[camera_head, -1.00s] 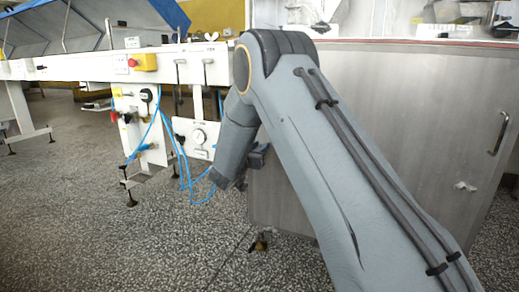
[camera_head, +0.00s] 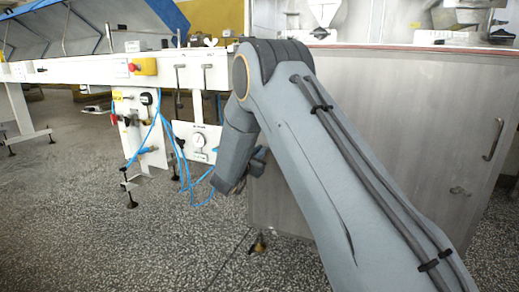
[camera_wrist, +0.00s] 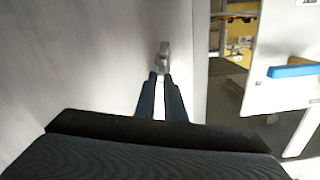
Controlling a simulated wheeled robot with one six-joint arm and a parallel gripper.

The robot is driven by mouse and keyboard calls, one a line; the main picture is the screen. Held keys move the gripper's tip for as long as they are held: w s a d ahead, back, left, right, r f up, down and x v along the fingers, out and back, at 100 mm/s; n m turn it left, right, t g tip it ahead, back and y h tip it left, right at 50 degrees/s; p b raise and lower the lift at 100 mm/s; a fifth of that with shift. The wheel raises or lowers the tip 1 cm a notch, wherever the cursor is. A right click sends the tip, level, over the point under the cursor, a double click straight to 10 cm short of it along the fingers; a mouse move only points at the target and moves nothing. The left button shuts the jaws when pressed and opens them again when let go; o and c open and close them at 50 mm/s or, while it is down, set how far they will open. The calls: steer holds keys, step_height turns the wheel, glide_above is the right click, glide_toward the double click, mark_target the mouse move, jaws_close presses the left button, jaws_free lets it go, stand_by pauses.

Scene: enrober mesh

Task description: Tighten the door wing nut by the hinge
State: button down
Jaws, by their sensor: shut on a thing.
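In the wrist view, my gripper (camera_wrist: 161,77) reaches toward the grey metal door (camera_wrist: 85,60) with its two dark fingers close together. Between and just beyond the fingertips is a small metal wing nut (camera_wrist: 164,52), and the gripper is shut on it. The nut sits near the door's edge; its lower part is hidden by the fingers. In the head view, the door panel (camera_head: 400,120) is wide and grey, and my arm covers the wing nut by the hinge and most of my gripper.
Speckled floor (camera_head: 70,220) is open at front left.

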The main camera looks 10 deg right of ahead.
steer(key=m+p, duration=0.1)
steer(key=m, duration=0.1)
steer(key=d+m+p, duration=0.1)
steer(key=m, duration=0.2)
steer(key=s+f+m, duration=0.1)
steer(key=m, duration=0.1)
steer(key=shift+d+p, duration=0.2)
steer(key=shift+p, duration=0.2)
steer(key=m, duration=0.2)
steer(key=f+m, duration=0.1)
steer(key=m, duration=0.1)
steer(key=shift+s+d+p, duration=0.1)
steer(key=shift+d+p, duration=0.05)
steer(key=shift+p, duration=0.2)
steer(key=shift+s+d+f+m, duration=0.1)
steer(key=shift+f+m, duration=0.15)
steer(key=shift+m, duration=0.75)
steer(key=shift+f+m, duration=0.25)
steer(key=shift+m, duration=0.75)
steer(key=c, duration=1.8)
jaws_free()
steer(key=shift+r, duration=0.1)
steer(key=shift+c, duration=0.2)
steer(key=p+v, duration=0.2)
steer(key=v, duration=0.6)
steer(key=shift+p, duration=0.4)
